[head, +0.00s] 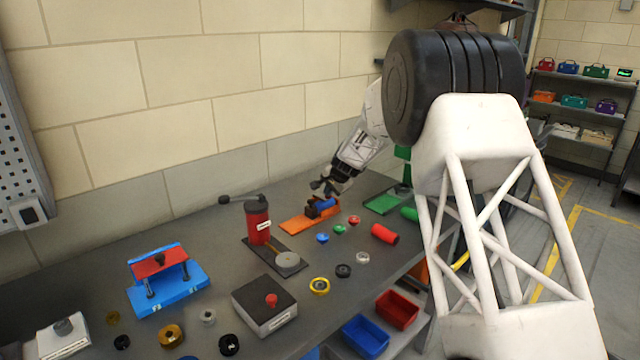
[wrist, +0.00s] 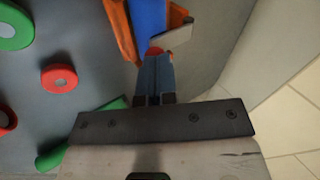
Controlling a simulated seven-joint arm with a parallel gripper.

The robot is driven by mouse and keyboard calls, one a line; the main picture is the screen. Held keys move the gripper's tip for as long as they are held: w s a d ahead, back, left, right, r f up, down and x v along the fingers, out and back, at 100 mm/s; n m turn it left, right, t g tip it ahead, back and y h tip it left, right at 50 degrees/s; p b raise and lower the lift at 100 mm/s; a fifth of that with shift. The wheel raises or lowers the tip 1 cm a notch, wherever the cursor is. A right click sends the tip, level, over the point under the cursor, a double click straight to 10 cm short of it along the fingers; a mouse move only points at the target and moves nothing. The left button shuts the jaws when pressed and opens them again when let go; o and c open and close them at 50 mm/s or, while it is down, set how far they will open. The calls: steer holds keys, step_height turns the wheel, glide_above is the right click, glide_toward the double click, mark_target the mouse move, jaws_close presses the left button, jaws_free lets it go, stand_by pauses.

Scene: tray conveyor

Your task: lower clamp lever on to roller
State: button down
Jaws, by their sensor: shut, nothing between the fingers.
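A blue roller (head: 326,204) lies in a small brown holder on an orange base plate (head: 296,225) near the wall. In the wrist view the blue roller (wrist: 149,14) runs up out of the top edge, with orange parts (wrist: 117,28) on both sides. A pale grey flat piece (wrist: 178,37) sticks out at its near end beside a small red spot; it may be the clamp lever, but I cannot tell for sure. My gripper (head: 325,188) is shut and empty, just above the holder. In the wrist view its fingertips (wrist: 155,58) are close to the roller's near end; contact is unclear.
A green base plate (head: 382,203) and green roller (head: 409,214) lie to the right. A red roller (head: 384,234) and several coloured rings lie in front. A red press (head: 257,222) stands left, with a blue fixture (head: 185,291) farther left. The wall is close behind.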

steer(key=s+d+f+v, duration=0.1)
steer(key=v, duration=1)
steer(key=shift+s+r, duration=0.2)
steer(key=shift+s, duration=0.3)
steer(key=shift+d, duration=0.15)
